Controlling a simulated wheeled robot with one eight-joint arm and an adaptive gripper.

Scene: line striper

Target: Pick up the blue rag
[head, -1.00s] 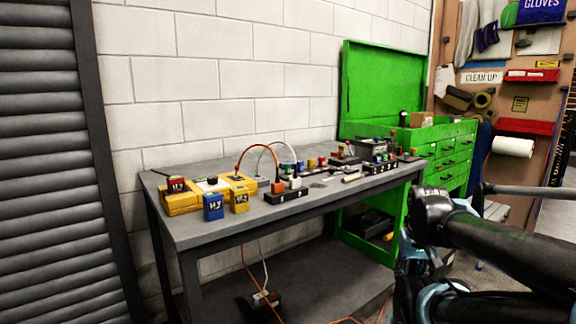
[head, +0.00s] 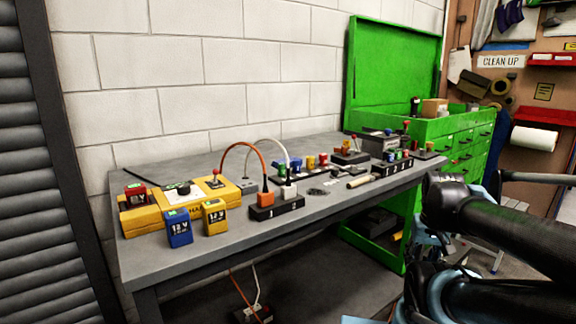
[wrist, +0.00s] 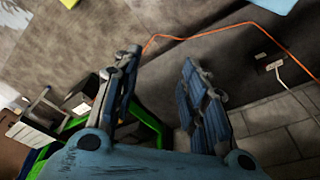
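A dark blue cloth (head: 497,148) hangs beside the paper roll, below the clean-up sign at the right of the head view. It is partly hidden behind the green cabinet, and I cannot tell for sure that it is the blue rag. My gripper (wrist: 160,64) shows in the wrist view with its two blue-grey fingers apart and nothing between them. It points toward the floor, apart from the cloth. A small bright blue patch (wrist: 68,3) lies at the top edge of the wrist view, too cut off to identify.
A grey workbench (head: 225,255) carries yellow and blue battery packs (head: 179,226), plugs and small tools. A green cabinet (head: 455,150) stands beyond it. An orange cord (wrist: 205,32) runs across the floor. A paper roll (head: 535,138) hangs on the tan board. A small step stool stands below it.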

